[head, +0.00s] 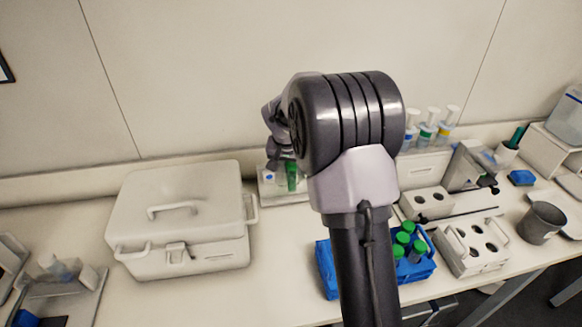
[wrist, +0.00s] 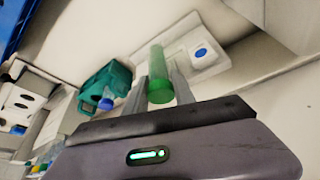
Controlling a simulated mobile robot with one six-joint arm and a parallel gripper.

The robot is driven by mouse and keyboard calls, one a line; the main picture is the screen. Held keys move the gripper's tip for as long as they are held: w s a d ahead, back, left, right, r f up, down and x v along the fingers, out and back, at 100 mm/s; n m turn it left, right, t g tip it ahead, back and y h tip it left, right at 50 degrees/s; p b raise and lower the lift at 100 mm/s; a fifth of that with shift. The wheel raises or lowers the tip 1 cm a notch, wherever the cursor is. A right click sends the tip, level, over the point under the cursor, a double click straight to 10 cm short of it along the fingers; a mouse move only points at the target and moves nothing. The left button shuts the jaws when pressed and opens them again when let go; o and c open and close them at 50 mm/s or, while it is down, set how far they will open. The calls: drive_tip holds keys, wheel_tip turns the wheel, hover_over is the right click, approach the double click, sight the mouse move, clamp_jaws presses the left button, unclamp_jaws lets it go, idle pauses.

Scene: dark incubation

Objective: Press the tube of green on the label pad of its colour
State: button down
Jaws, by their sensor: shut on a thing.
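My gripper (wrist: 158,92) is shut on a green tube (wrist: 158,70), held between its two fingers. In the head view the tube (head: 291,176) shows upright, below my wrist and in front of a pale label plate (head: 268,197) near the wall. Most of my gripper is hidden there by my arm. The plate (wrist: 214,68) also shows beyond the tube in the wrist view, with a blue round pad (wrist: 200,52) on it. No green pad can be made out; the tube and fingers cover part of the plate. I cannot tell whether the tube touches the plate.
A white lidded box (head: 180,220) stands to the left. A blue rack (head: 415,268) with several green-capped tubes stands at the front. A white holed block (head: 470,260) and a grey cup (head: 541,222) are at the right. A teal object (wrist: 108,82) shows in the wrist view.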

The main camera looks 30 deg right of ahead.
drive_tip(key=s+b, duration=0.1)
drive_tip(key=s, duration=0.1)
drive_tip(key=s+a+b, duration=0.1)
drive_tip(key=s, duration=0.1)
drive_tip(key=shift+s+a+b, duration=0.2)
drive_tip(key=shift+s+b, duration=0.1)
drive_tip(key=shift+b, duration=0.05)
idle(0.5)
